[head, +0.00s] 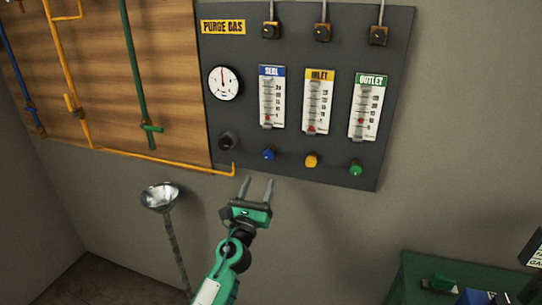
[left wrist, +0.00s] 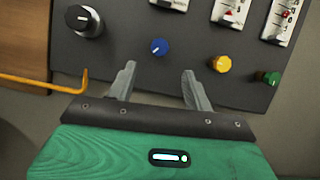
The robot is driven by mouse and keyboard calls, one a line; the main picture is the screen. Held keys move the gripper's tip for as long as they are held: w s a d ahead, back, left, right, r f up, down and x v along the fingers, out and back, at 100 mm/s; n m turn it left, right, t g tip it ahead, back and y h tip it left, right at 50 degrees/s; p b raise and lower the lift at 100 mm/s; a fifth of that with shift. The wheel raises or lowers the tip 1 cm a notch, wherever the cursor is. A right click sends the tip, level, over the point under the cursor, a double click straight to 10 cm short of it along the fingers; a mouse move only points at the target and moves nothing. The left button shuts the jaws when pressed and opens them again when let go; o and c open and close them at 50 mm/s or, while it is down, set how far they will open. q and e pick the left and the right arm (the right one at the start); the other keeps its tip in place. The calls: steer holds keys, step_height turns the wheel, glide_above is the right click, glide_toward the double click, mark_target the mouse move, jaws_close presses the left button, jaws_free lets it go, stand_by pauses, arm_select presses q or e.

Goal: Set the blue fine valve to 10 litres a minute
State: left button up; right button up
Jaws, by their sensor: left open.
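The blue valve knob (head: 268,154) sits low on the dark purge gas panel (head: 330,30), under the SEAL flow meter (head: 272,97), whose red float is near the bottom of its scale. The blue knob also shows in the left wrist view (left wrist: 159,46), ahead of and between the two fingers, with a gap. My left gripper (head: 257,186) is open and empty, just below the panel's lower edge and below the blue knob. It also shows in the left wrist view (left wrist: 160,85). My right gripper is not in view.
The yellow knob (head: 311,160) and green knob (head: 356,168) are right of the blue one. A black knob (head: 227,142) and yellow pipe end (head: 232,169) are left of it. A green bench (head: 450,275) is at lower right.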

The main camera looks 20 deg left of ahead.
mark_target(268, 157)
arm_select(q)
steer(key=x, duration=1)
steer(key=shift+w+f, duration=0.1)
steer(key=shift+w, duration=0.5)
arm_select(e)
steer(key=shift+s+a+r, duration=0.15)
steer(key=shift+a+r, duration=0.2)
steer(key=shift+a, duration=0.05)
arm_select(q)
steer(key=c, duration=1)
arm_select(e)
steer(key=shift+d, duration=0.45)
